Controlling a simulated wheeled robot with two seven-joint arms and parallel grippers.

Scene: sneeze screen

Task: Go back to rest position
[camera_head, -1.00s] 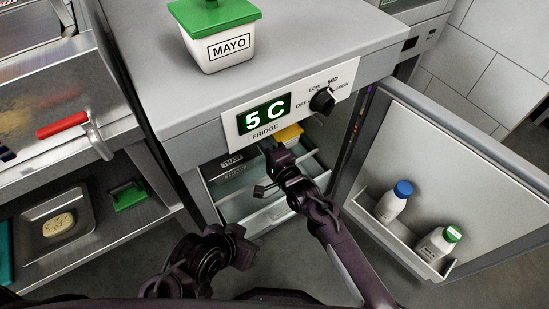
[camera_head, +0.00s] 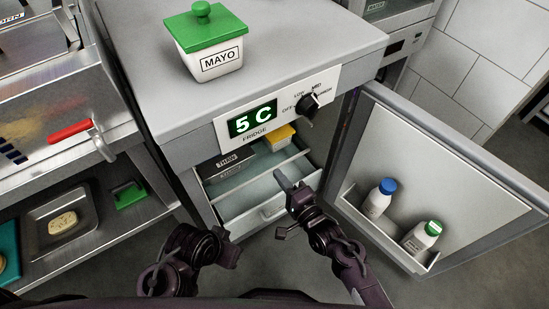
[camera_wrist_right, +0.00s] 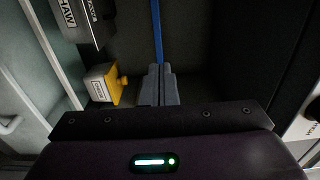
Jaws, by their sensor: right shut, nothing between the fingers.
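My right gripper (camera_head: 287,184) is shut and empty in front of the open fridge (camera_head: 190,150), over the pulled-out drawer area. In the right wrist view its closed fingers (camera_wrist_right: 158,86) point into the dark fridge interior, apart from a yellow-lidded container (camera_wrist_right: 103,82) to their left. That container also shows inside the fridge in the head view (camera_head: 280,138). My left arm (camera_head: 195,250) is folded low at the bottom of the head view. Its fingertips cannot be made out clearly.
The fridge door (camera_head: 440,150) stands open at the right, with a blue-capped bottle (camera_head: 378,198) and a green-capped bottle (camera_head: 422,237) in its shelf. A mayo container (camera_head: 207,45) stands on the fridge top. A steel counter with a tray (camera_head: 38,243) is at the left.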

